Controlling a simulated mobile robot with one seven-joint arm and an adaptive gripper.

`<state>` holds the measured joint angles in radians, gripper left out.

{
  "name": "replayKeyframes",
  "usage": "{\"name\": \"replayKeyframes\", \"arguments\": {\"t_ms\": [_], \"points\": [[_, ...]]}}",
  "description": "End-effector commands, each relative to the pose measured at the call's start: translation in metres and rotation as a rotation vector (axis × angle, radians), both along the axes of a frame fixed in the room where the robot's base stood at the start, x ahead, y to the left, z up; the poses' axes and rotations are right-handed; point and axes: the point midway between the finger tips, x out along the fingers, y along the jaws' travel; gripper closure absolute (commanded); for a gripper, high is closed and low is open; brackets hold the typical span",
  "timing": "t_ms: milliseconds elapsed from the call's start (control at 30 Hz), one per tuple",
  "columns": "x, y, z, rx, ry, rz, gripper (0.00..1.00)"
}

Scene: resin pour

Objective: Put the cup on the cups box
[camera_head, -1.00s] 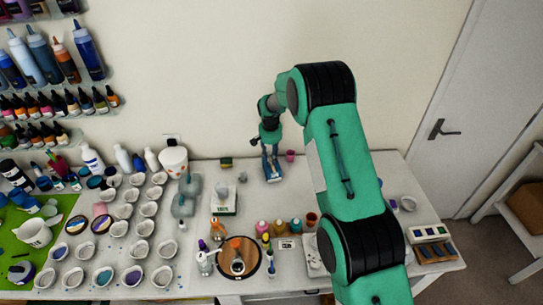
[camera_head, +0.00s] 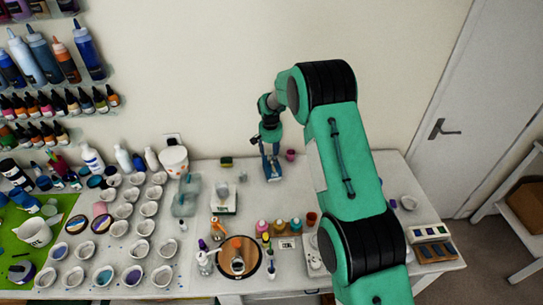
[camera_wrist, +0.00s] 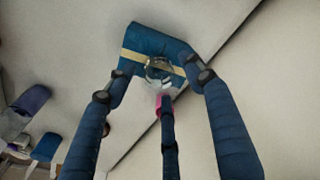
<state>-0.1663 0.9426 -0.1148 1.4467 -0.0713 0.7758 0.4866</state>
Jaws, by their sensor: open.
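In the wrist view, a blue box (camera_wrist: 143,40) with a pale yellow band lies beyond my fingers; I take it as the cups box. A small clear cup (camera_wrist: 158,70) shows against the box between my fingertips. It seems to be at the box, but I cannot tell whether it rests on it. My gripper (camera_wrist: 160,80) is open, with its dark blue fingers spread around the cup. In the head view my gripper (camera_head: 271,158) points down at the back of the table, where blue fingers and box are hard to separate. The cup is not distinguishable there.
A small pink cup (camera_head: 290,155) stands right of my gripper, by the wall. A green-and-yellow sponge (camera_head: 226,162) lies to the left. A scale (camera_head: 224,200), several bottles and many white cups fill the left and front. Some table behind the bottles is clear.

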Motion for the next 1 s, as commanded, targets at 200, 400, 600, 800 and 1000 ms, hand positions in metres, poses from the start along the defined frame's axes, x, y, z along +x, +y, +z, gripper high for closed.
{"name": "replayKeyframes", "arguments": {"t_ms": [200, 400, 600, 800, 1000], "points": [[-0.002, 0.001, 0.022, 0.000, 0.000, 0.000, 0.47], [-0.005, 0.002, 0.055, 0.000, -0.002, 0.000, 0.47], [-0.008, 0.003, 0.086, 0.000, -0.002, 0.000, 0.47], [-0.010, 0.004, 0.107, 0.000, -0.001, 0.000, 0.47], [-0.011, 0.004, 0.114, 0.000, 0.001, 0.000, 0.47]]}}
